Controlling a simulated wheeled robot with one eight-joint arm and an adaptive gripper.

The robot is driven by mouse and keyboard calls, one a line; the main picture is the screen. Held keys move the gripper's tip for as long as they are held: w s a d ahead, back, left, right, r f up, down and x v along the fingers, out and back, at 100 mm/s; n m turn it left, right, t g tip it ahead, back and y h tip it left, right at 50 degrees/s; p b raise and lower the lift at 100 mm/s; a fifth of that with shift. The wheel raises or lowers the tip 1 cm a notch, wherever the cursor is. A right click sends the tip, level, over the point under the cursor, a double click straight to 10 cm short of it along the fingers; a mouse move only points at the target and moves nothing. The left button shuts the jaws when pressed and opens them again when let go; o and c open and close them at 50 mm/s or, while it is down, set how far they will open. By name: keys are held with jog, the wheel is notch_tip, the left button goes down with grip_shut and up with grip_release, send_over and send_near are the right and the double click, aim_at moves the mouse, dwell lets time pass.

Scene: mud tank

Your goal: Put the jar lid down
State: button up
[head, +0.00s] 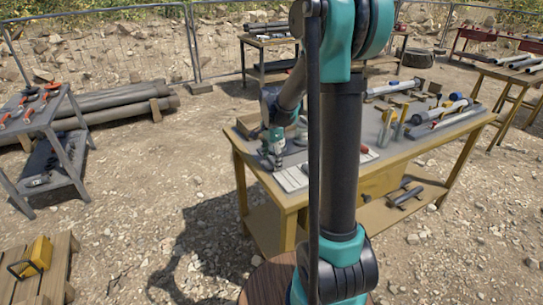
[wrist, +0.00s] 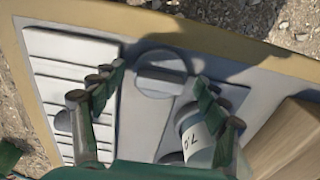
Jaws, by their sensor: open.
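My gripper (wrist: 159,78) is open in the wrist view, with one green-padded finger on each side. In the head view my gripper (head: 270,155) is low over the near left corner of the wooden-edged workbench (head: 405,150). Between and just beyond the fingertips, a round grey shape with a dark rim, probably the jar lid (wrist: 161,62), shows on the grey bench top; a pale block-like part crosses its lower half. I cannot tell its exact height, and the fingers show no clear contact with it. A pale jar with a dark-marked label (wrist: 193,136) stands beside the right finger, partly hidden by it.
A white ribbed panel (wrist: 72,75) lies left of the fingers. A wooden block or box (wrist: 292,140) is at the right. Bottles (head: 387,130) and tubes (head: 440,120) crowd the bench further right. The bench edge is close beyond the round shape.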

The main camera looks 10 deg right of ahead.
aim_at(272, 159)
notch_tip(272, 159, up, 13)
dwell(0.5)
jog(key=shift+s, duration=0.1)
